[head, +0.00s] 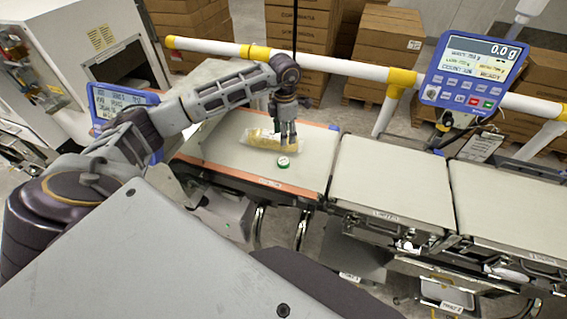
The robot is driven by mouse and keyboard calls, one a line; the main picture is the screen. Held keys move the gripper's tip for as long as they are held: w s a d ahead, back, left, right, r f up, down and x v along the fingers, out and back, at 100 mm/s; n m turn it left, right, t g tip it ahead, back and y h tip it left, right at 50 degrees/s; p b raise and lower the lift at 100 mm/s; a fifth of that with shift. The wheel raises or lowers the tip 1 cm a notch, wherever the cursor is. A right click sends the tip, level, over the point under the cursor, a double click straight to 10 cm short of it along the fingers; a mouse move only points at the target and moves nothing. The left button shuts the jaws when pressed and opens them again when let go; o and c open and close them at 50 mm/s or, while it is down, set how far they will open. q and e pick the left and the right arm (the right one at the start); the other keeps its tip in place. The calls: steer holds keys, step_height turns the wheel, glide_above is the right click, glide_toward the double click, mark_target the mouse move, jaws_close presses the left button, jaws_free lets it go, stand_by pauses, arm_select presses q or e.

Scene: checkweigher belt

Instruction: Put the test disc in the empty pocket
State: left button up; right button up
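A small round disc with a green rim and a pale top (283,162) lies on the left belt section (225,150). It appears to be the test disc. My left gripper (286,141) points down just behind the disc, at the right end of a clear-wrapped yellowish package (262,139). The fingers overlap the package in the picture; I cannot tell whether they touch it or how far apart they are. I cannot make out the empty pocket. My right gripper is not in view.
Two more belt sections, the middle one (390,180) and the right one (510,204), are bare. A blue scale display (472,73) reads 0.0 g. A white and yellow rail (340,69) runs behind the belts. Cardboard boxes (385,50) stand behind it.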

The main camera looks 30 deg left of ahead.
arm_select(q)
steer(key=shift+f, duration=0.1)
stand_by(0.4)
steer(key=b, duration=0.4)
glide_above(283, 161)
steer(key=shift+w+d+f, duration=0.1)
steer(key=shift+w+f, duration=0.05)
steer(key=shift+f, duration=1.8)
steer(key=shift+w+f, duration=0.15)
steer(key=shift+f, duration=1.8)
steer(key=shift+f+b, duration=0.3)
steer(key=shift+f, duration=0.05)
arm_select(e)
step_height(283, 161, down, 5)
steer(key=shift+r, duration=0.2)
arm_select(q)
steer(key=shift+s+f+b, duration=0.15)
steer(key=shift+f+b, duration=0.2)
steer(key=shift+f, duration=0.4)
steer(key=shift+s+f+b, duration=0.1)
steer(key=shift+f+b, duration=0.65)
steer(key=shift+f, duration=1.05)
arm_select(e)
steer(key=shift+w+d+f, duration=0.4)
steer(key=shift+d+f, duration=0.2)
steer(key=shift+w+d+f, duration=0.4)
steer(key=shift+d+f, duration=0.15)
